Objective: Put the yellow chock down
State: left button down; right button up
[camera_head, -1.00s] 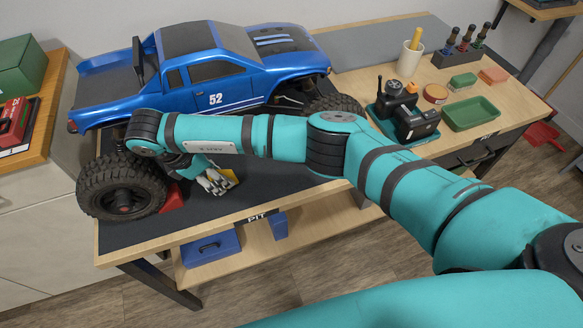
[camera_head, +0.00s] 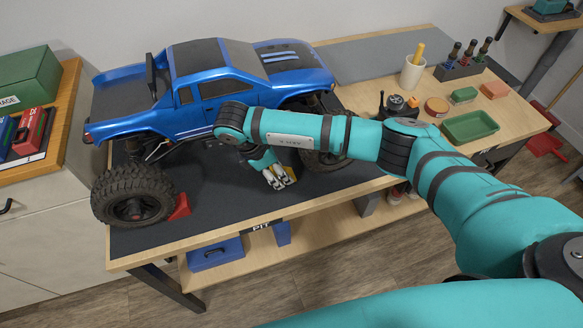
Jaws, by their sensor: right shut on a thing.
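My right gripper (camera_head: 278,178) is shut on the yellow chock (camera_head: 290,174), low over the black mat (camera_head: 225,205) near the bench's front edge. The gripper's fingers hide most of the chock, and I cannot tell whether it touches the mat. The blue truck (camera_head: 215,90), numbered 52, stands on the mat behind the gripper. A red chock (camera_head: 181,207) sits against the truck's near-left wheel (camera_head: 130,195). My right arm covers part of the truck's other near wheel. My left gripper is not in view.
The mat between the red chock and my gripper is clear. Right of the truck are a black device (camera_head: 397,105), a green tray (camera_head: 469,127), a cup (camera_head: 411,74) and a rack of screwdrivers (camera_head: 462,67). A blue box (camera_head: 215,253) sits on the lower shelf.

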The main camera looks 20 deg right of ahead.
aim_at(294, 174)
jog(key=d, duration=0.1)
jog(key=d+p, duration=0.1)
jog(key=d, duration=0.1)
jog(key=shift+d+f, duration=0.25)
jog(key=shift+f, duration=0.45)
jog(key=o, duration=1.3)
jog(key=shift+f, duration=0.1)
jog(key=shift+o, duration=0.2)
jog(key=b+v, duration=0.1)
jog(key=v, duration=1)
jog(key=shift+w+a, duration=0.1)
jog(key=shift+w, duration=0.05)
jog(key=shift+a+r, duration=0.2)
jog(key=shift+r, duration=0.3)
